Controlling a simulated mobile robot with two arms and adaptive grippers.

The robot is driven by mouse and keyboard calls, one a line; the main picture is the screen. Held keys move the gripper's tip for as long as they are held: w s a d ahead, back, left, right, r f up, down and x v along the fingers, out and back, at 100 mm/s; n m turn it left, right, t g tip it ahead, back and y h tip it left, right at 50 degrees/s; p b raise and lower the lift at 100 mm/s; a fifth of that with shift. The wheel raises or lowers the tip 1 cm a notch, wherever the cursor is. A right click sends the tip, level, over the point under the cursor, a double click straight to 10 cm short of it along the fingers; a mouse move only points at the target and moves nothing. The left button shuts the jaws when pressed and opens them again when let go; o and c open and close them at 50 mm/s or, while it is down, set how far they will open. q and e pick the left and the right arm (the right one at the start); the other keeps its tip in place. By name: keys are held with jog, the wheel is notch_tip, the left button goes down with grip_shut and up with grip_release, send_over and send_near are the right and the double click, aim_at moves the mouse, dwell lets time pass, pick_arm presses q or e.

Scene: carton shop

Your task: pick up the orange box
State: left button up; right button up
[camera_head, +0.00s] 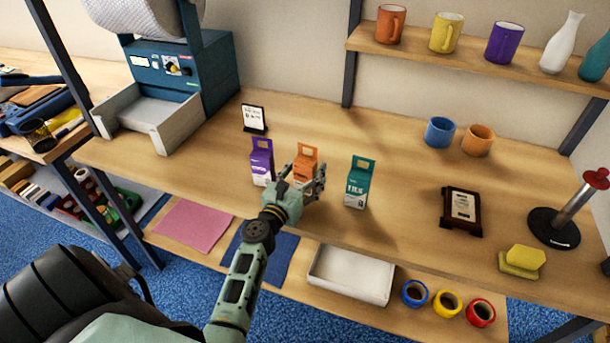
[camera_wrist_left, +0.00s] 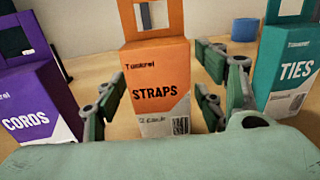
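The orange box (camera_head: 305,160) stands upright on the wooden table, between a purple box (camera_head: 262,162) and a teal box (camera_head: 358,183). In the left wrist view the orange box (camera_wrist_left: 158,85) reads "STRAPS" and has a hang tab with a window on top. My left gripper (camera_head: 306,182) is in front of the orange box and hides its lower part. In the left wrist view its fingers (camera_wrist_left: 160,100) are spread open, one on each side of the orange box, with gaps visible. My right gripper is not in view.
In the left wrist view the purple box (camera_wrist_left: 32,105) reads "CORDS" and the teal box (camera_wrist_left: 290,70) reads "TIES", both close beside the fingers. A small framed sign (camera_head: 254,118) stands behind. A plaque (camera_head: 461,210) lies to the right.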

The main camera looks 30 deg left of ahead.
pick_arm(q)
jog(key=c, duration=1.2)
